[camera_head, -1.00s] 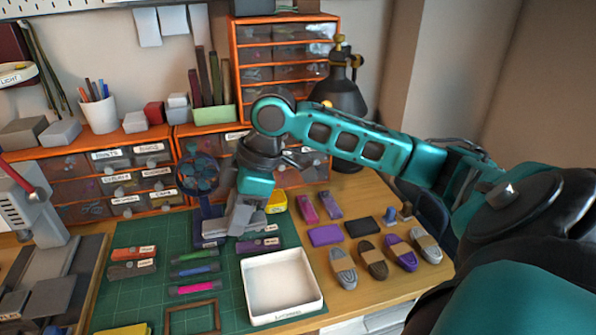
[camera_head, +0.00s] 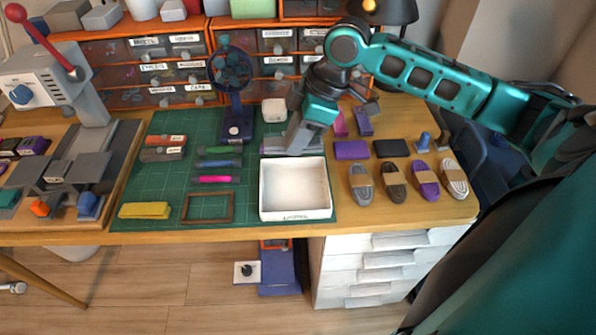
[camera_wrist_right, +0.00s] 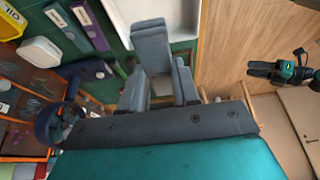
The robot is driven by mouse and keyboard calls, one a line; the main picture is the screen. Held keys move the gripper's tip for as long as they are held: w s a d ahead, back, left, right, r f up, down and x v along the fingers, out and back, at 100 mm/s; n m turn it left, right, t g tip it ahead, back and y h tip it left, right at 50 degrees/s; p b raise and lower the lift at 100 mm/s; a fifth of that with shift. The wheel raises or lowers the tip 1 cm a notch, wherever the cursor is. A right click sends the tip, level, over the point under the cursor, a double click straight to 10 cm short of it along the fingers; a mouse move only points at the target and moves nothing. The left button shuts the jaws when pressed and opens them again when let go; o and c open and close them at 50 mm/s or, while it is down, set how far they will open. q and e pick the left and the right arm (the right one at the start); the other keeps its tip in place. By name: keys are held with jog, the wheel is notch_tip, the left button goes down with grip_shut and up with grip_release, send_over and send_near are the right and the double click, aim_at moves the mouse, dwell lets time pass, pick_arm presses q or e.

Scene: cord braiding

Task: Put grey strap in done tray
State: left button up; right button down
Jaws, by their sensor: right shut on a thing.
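My right gripper (camera_head: 302,150) points down over the back edge of the white tray (camera_head: 263,205), which has a label on its front wall. In the wrist view its grey fingers (camera_wrist_right: 158,90) are closed on a grey piece, which I take to be the grey strap; fingers and strap are hard to tell apart. Part of the tray (camera_wrist_right: 118,12) shows at the top there. The tray's visible floor is bare. A black gripper, my left one (camera_wrist_right: 262,70), shows small at the right of the wrist view, too small to judge its jaws.
Labelled straps, pens and a brown frame (camera_head: 208,221) lie left of the tray. Several wrapped cord bundles (camera_head: 394,180) lie on its right. A press (camera_head: 60,90) stands at the left.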

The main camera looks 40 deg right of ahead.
aim_at(322, 140)
notch_tip(322, 140, down, 8)
jog(key=shift+f+b, duration=0.15)
jog(key=shift+b, duration=0.5)
jog(key=shift+f, duration=0.55)
notch_tip(322, 140, down, 4)
jog(key=shift+f+b, duration=0.1)
jog(key=shift+b, duration=0.45)
pick_arm(q)
jog(key=shift+w+d+f+h, duration=0.3)
jog(key=shift+d+f, duration=0.1)
jog(key=shift+d, duration=0.25)
pick_arm(e)
jog(key=c, duration=0.8)
grip_release()
pick_arm(q)
jog(key=shift+f, duration=0.2)
jog(key=shift+s, duration=0.1)
pick_arm(e)
jog(key=p+v, duration=0.2)
jog(key=v, duration=0.9)
pick_arm(q)
jog(key=shift+s+a+r, duration=0.25)
jog(key=shift+a+r, duration=0.15)
jog(key=shift+a, duration=0.25)
pick_arm(e)
jog(key=shift+s+d+r, duration=0.15)
jog(key=shift+d+r, duration=0.05)
jog(key=shift+r, duration=0.35)
